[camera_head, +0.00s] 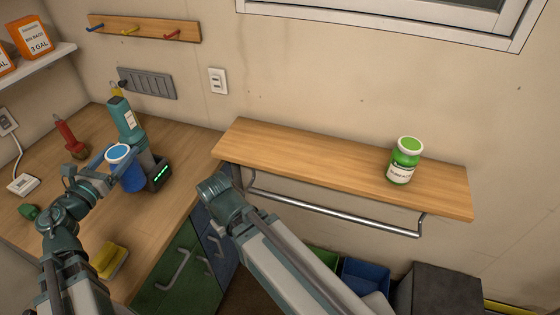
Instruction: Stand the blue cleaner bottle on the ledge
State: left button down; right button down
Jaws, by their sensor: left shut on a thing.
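The blue cleaner bottle (132,181) has a blue cap with a white rim and appears upright over the left counter. My left gripper (112,170) is shut on it, reaching it from the left. Whether the bottle's base touches the counter cannot be told. The ledge (300,162) is a wooden wall shelf to the right, with a metal bar under its front edge. My right arm crosses the lower middle, with a joint near the ledge's left end; no right gripper fingers show.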

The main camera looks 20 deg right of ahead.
aim_at(425, 180)
jog(key=k+z, duration=0.25)
jog(key=z, duration=0.25)
jog(key=k+l+z, duration=0.1)
jog(key=k+z, duration=0.15)
jog(key=z, duration=0.2)
jog(key=k+l+z, duration=0.15)
jog(key=z, duration=0.35)
jog(key=k+l+z, duration=0.25)
jog(key=z, duration=0.25)
jog(key=k+l+z, duration=0.1)
jog(key=l+z, duration=0.35)
jog(key=j, duration=0.1)
